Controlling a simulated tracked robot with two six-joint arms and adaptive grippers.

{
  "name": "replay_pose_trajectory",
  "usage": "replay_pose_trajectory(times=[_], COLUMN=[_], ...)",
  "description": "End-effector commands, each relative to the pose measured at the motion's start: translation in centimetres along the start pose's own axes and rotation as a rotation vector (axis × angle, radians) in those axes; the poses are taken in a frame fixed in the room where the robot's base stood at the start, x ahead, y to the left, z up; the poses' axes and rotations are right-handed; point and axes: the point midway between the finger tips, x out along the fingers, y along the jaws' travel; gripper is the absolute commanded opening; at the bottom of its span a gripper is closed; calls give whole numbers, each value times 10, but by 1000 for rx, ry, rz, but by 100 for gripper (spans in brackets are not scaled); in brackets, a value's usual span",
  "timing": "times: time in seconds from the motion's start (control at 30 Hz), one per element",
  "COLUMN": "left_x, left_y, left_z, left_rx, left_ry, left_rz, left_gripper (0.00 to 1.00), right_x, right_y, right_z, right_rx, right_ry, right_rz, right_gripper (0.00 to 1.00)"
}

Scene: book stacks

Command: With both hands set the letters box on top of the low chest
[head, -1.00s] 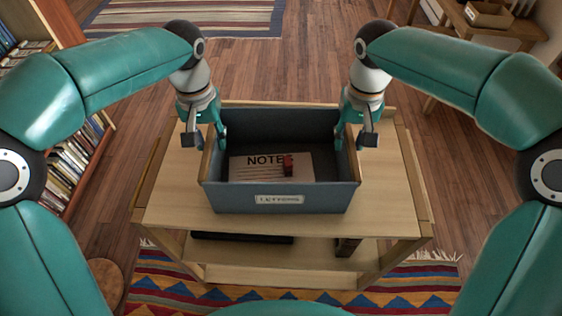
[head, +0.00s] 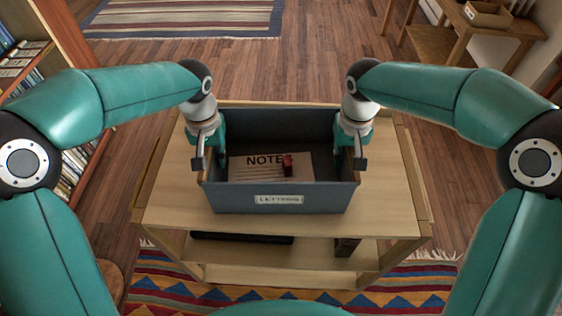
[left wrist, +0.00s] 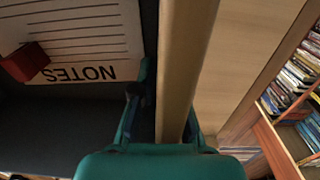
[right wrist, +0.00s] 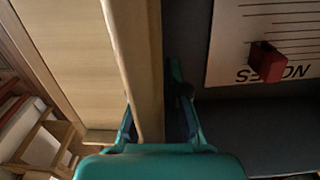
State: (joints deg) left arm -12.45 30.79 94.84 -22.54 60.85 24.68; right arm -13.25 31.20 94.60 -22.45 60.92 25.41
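The letters box (head: 290,197) is a grey-blue open box with a "LETTERS" label on its front wall and wooden-topped side walls. It rests on the top of a light wooden cart (head: 395,205). My left gripper (head: 210,160) straddles the left side wall, one finger inside and one outside. My right gripper (head: 349,160) straddles the right side wall likewise. In the left wrist view (left wrist: 165,110) and the right wrist view (right wrist: 152,115) the wall lies between spread fingers, with a gap by the inner finger. I cannot make out a low chest.
A "NOTES" sheet (head: 250,166) and a small red object (head: 288,165) lie in the box. A bookshelf (head: 75,165) stands at left, a wooden table (head: 465,30) at back right. A patterned rug (head: 165,285) lies under the cart.

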Motion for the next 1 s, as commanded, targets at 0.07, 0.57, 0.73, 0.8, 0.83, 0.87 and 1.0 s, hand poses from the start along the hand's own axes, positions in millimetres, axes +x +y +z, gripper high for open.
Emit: replay_pose_trajectory(times=[0.07, 0.57, 0.73, 0.8, 0.83, 0.87, 1.0], left_x=[0, -2, -9, -15, -18, -21, -35], left_y=[0, 0, 0, 0, 0, 0, 0], left_z=[0, 0, 0, 0, 0, 0, 0], left_rx=[0, -1, 0, 0, 0, 0, 0], left_ry=[0, 1, 1, 1, 1, 1, 1], left_rz=[0, -1, -1, -1, -1, -1, -1], left_gripper=[0, 0, 0, 0, 0, 0, 0], right_x=[0, -2, -9, -15, -18, -21, -35], right_y=[0, -1, -1, -1, -1, -1, -1], right_z=[0, 0, 0, 0, 0, 0, 0], right_rx=[-1, -1, -2, -2, -2, -2, -2], right_ry=[0, 1, 1, 1, 1, 0, 0], right_rz=[0, 1, 1, 1, 1, 1, 1], right_gripper=[0, 0, 0, 0, 0, 0, 0])
